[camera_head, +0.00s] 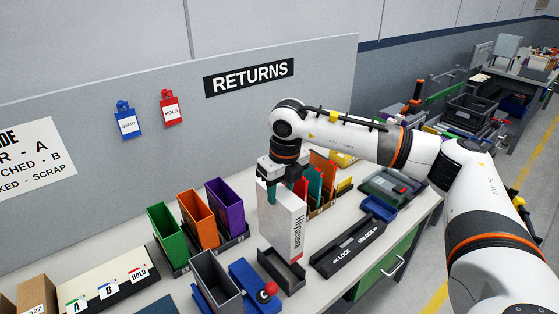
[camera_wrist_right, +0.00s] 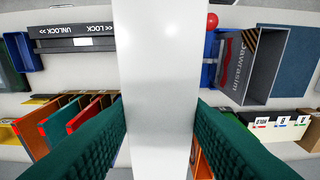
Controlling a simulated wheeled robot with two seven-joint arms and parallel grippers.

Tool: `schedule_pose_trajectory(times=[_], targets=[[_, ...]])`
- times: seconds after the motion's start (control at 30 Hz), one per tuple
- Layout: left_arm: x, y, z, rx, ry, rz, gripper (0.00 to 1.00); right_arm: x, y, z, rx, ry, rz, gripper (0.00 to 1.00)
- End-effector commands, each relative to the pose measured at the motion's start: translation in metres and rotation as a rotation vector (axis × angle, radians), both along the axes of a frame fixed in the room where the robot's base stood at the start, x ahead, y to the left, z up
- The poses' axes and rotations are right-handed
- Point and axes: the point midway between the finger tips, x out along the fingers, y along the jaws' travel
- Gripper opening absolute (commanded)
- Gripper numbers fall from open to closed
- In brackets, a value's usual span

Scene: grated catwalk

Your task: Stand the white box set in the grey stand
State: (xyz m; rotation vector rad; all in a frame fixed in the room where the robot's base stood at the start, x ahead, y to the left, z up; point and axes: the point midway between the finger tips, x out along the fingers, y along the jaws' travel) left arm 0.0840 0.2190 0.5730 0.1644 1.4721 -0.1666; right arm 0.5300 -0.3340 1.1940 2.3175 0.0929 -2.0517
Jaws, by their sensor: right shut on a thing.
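The white box set (camera_head: 284,222), a tall white slab with dark lettering and a red patch on its narrow side, is upright in my right gripper (camera_head: 272,188). The gripper's teal fingers are shut on its upper part. In the right wrist view the white box set (camera_wrist_right: 157,70) fills the middle between the two fingers. The dark grey stand (camera_head: 291,281), a low open tray on the table, is directly under the box. The box's lower end overlaps the stand's opening in the head view; I cannot tell whether it is inside or just above. My left gripper is not in view.
Left of the stand are a blue fixture with a red knob (camera_head: 270,288) and an open grey bin (camera_head: 215,283). Green, orange and purple holders (camera_head: 228,212) stand behind. A black lock/unlock bar (camera_head: 347,246) lies to the right. More coloured holders (camera_head: 322,165) are behind the gripper.

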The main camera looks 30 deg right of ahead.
Motion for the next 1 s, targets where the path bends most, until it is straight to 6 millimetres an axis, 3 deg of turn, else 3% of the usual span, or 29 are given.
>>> schedule_pose_trajectory(times=[0.13, 0.4, 0.7, 1.0], targets=[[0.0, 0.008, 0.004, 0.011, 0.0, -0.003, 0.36, -0.003, 0.001, -0.006, 0.004, -0.002, 0.004, 0.0], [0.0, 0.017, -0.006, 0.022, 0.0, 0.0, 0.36, -0.003, 0.001, -0.024, 0.003, -0.002, 0.003, 0.0], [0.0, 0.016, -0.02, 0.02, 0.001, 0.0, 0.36, -0.003, 0.001, -0.05, 0.002, -0.002, 0.002, 0.0], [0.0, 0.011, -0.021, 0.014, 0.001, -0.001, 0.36, -0.003, 0.001, -0.054, 0.003, -0.003, 0.002, 0.0]])
